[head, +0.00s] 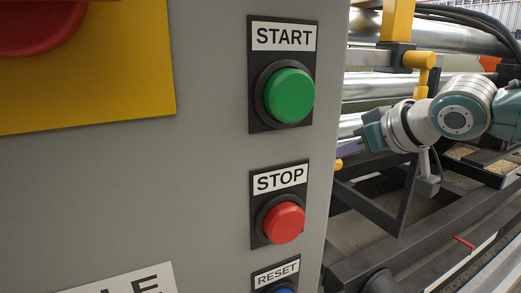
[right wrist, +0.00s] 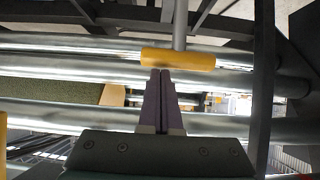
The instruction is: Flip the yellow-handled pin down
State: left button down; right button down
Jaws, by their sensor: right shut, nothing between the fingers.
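In the right wrist view a yellow handle (right wrist: 178,58) lies crosswise just beyond my fingertips, with a grey rod running up from it. The right gripper (right wrist: 163,74) is shut and empty, its purple fingers together and pointing at the handle's lower edge. They look very close to it; I cannot tell whether they touch. In the head view my right gripper (head: 347,151) points left, partly hidden behind the grey cabinet. A small yellow end (head: 338,164) shows by its fingertips and seems to be the same handle. My left gripper is not in view.
A grey cabinet (head: 215,200) with a green START button (head: 290,95), a red STOP button (head: 283,222) and a RESET button fills the head view's left. Metal rollers and dark frame bars surround my right arm. Another yellow fitting (head: 421,61) hangs above the wrist.

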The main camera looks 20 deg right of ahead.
notch_tip(320, 180, down, 7)
jog(key=b, duration=0.2)
jog(key=shift+s, duration=0.1)
jog(key=shift+r, duration=0.1)
jog(key=s+r+p, duration=0.9)
jog(key=r, duration=0.1)
jog(key=shift+d+p, duration=0.3)
jog(key=shift+p, duration=0.05)
dwell(0.3)
